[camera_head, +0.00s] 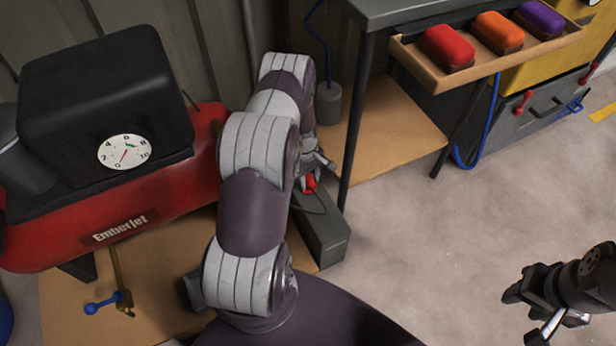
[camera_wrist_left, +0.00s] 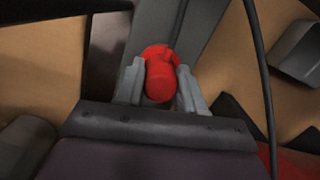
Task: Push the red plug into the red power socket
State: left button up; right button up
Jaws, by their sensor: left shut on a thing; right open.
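The red plug (camera_wrist_left: 160,82) is between the two fingers of my left gripper (camera_wrist_left: 158,78), which is shut on it. Directly beyond the plug, a red round rim (camera_wrist_left: 157,51), which looks like the red power socket, shows on a grey box (camera_wrist_left: 215,22). The plug overlaps this rim, so I cannot tell how deep it sits. In the head view my left gripper (camera_head: 314,165) is low over the long grey box (camera_head: 325,238), with a red part (camera_head: 310,184) at its tips, partly hidden by my arm. My right gripper (camera_head: 530,304) is open and empty above the floor.
A red compressor (camera_head: 120,210) with a black housing and dial stands left. A bench leg (camera_head: 358,120) rises close beside my left gripper. A wooden tray (camera_head: 440,78) holds red, orange and purple cases. A thin dark cable passes near the plug.

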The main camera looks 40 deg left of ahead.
pick_arm(q)
jog(key=shift+f, duration=0.25)
jog(key=o, duration=1.1)
jog(key=r+p, duration=0.2)
jog(key=r, duration=0.2)
jog(key=a+r+p, duration=0.1)
jog(key=r+p, duration=0.1)
jog(key=r, duration=0.2)
jog(key=r+p, duration=0.2)
jog(key=r, duration=0.2)
jog(key=shift+w+a+r, duration=0.2)
jog(key=shift+a+r, duration=0.05)
jog(key=shift+r, duration=0.1)
